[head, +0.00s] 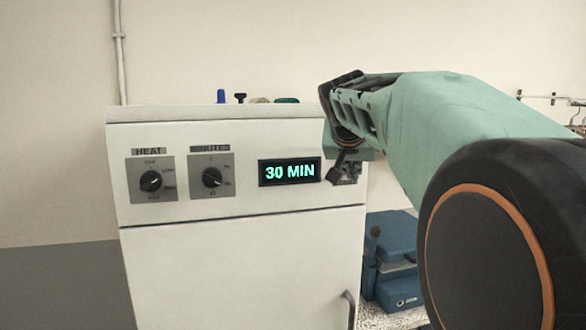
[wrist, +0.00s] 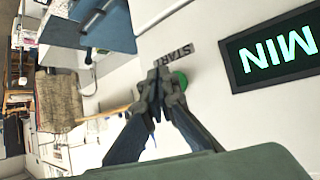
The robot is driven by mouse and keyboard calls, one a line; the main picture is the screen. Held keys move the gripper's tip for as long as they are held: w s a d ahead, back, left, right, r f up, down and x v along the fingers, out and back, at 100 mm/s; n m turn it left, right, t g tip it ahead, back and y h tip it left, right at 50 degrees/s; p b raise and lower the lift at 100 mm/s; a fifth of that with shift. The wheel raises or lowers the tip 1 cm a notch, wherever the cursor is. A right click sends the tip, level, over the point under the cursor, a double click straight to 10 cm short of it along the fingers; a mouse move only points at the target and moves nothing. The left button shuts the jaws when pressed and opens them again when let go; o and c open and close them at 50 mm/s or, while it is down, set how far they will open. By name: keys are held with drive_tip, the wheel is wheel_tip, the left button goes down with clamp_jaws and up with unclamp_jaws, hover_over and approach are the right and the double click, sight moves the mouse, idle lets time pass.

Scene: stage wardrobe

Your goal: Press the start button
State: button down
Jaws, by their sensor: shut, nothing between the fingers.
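The start button (wrist: 181,78) is a green disc on the white machine's front panel (head: 240,212), beside a START label (wrist: 176,55). In the wrist view the button is partly hidden behind my fingers. My gripper (wrist: 160,76) is shut and empty, its fingertips in front of the button's edge. I cannot tell whether they touch it. In the head view my gripper (head: 336,172) is at the right end of the panel and hides the button. The display (head: 290,171) reads 30 MIN in green.
A HEAT dial (head: 151,181) and a MINUTES dial (head: 211,176) are left of the display. Small items, one a blue bottle (head: 221,96), stand on top. A door handle (head: 348,309) is at the lower right. A blue case (head: 391,265) is beside the machine.

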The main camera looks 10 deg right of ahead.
drive_tip(key=shift+w, duration=0.1)
drive_tip(key=shift+w, duration=0.35)
drive_tip(key=shift+w, duration=0.35)
idle(0.7)
drive_tip(key=shift+s, duration=0.15)
drive_tip(key=shift+s+b, duration=0.3)
drive_tip(key=shift+s, duration=0.35)
drive_tip(key=s+b, duration=0.2)
drive_tip(key=s, duration=0.3)
drive_tip(key=shift+d, duration=0.1)
idle(0.4)
